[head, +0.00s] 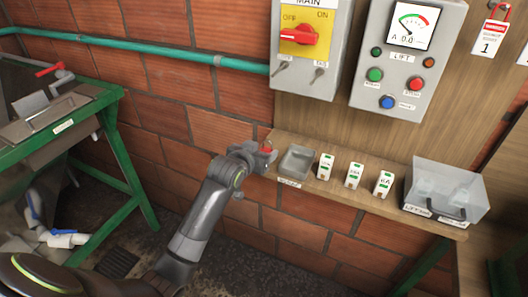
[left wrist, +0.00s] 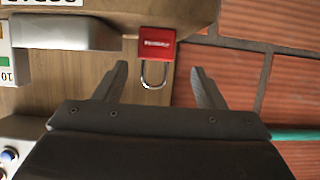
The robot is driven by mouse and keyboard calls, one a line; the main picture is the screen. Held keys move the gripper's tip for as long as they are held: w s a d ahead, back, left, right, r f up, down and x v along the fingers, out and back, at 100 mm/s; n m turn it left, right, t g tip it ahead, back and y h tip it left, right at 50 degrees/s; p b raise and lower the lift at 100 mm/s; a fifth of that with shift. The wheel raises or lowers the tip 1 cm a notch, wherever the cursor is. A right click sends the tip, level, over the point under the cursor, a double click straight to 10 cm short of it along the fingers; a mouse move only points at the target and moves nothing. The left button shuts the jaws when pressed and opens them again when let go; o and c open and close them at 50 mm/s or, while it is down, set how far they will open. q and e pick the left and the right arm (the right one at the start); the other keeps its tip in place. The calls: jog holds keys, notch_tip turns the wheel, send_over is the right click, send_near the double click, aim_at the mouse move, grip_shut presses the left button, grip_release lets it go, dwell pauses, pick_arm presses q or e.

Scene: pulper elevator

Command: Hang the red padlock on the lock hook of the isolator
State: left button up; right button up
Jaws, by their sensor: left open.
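The red padlock (head: 266,149) is at the left end of the wooden shelf, partly hidden by my left gripper (head: 264,157). In the left wrist view the padlock (left wrist: 156,44) shows its red body, with the silver shackle toward me. My left gripper (left wrist: 160,68) is open, its fingers on either side of the shackle and apart from it. The isolator (head: 307,60) is a grey wall box with a red handle on a yellow plate, pointing toward OFF. Two small hooks hang at its bottom, one at left (head: 281,66); their labels are hard to read. My right gripper is out of view.
On the shelf (head: 340,190) stand a grey tray (head: 296,161), several white blocks with green marks (head: 354,174) and a clear bin (head: 446,190). A control box (head: 407,55) hangs right of the isolator. A green-framed machine (head: 60,125) stands at left.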

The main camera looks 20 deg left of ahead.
aim_at(267, 149)
pick_arm(q)
jog(key=shift+d+f+p+x, duration=0.1)
jog(key=shift+f+p+x, duration=0.15)
jog(key=shift+x, duration=0.95)
jog(key=shift+d+f+p+x, duration=0.2)
jog(key=shift+p+x, duration=0.1)
jog(key=shift+x, duration=0.9)
jog(key=shift+s, duration=0.15)
jog(key=c, duration=1.1)
